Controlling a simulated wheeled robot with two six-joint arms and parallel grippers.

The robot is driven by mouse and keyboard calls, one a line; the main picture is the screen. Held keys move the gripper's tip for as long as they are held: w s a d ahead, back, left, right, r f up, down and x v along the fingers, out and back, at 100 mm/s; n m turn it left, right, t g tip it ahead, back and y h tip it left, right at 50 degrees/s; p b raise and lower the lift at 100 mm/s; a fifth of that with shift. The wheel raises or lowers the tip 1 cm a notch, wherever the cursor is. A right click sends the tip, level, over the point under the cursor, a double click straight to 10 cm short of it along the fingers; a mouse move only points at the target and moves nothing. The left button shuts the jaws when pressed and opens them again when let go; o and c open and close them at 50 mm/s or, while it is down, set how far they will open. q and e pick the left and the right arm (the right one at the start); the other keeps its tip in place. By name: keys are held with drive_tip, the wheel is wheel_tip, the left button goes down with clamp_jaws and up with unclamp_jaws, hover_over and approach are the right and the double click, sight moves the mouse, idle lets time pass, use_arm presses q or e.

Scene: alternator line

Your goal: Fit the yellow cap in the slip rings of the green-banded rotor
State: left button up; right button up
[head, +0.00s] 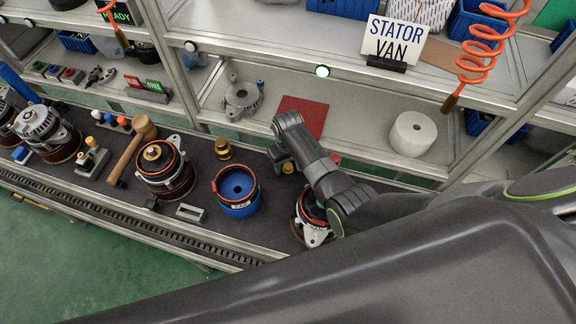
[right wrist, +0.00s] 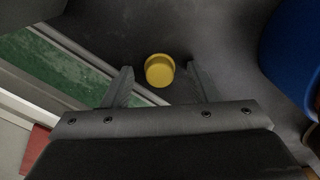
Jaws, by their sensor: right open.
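The yellow cap (right wrist: 160,70) shows in the right wrist view as a small round yellow piece on the dark surface. My right gripper (right wrist: 160,66) is open, with one finger on each side of the cap; I cannot tell whether either finger touches it. In the head view a small yellow piece (head: 288,168), probably this cap, shows just below the right wrist. A housing with an orange ring (head: 315,232) is partly hidden by my right arm. I cannot make out a green band on any rotor. My left gripper is out of view.
A blue fixture (head: 238,208) stands left of my right arm, and a copper-topped housing (head: 162,178) further left. A mallet (head: 133,150), brass pieces (head: 223,150) and a grey bracket (head: 190,212) lie nearby. Shelves with a white roll (head: 412,134) rise behind the bench.

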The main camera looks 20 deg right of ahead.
drive_tip(key=shift+c, duration=0.3)
drive_tip(key=c, duration=1)
drive_tip(key=shift+r, duration=0.15)
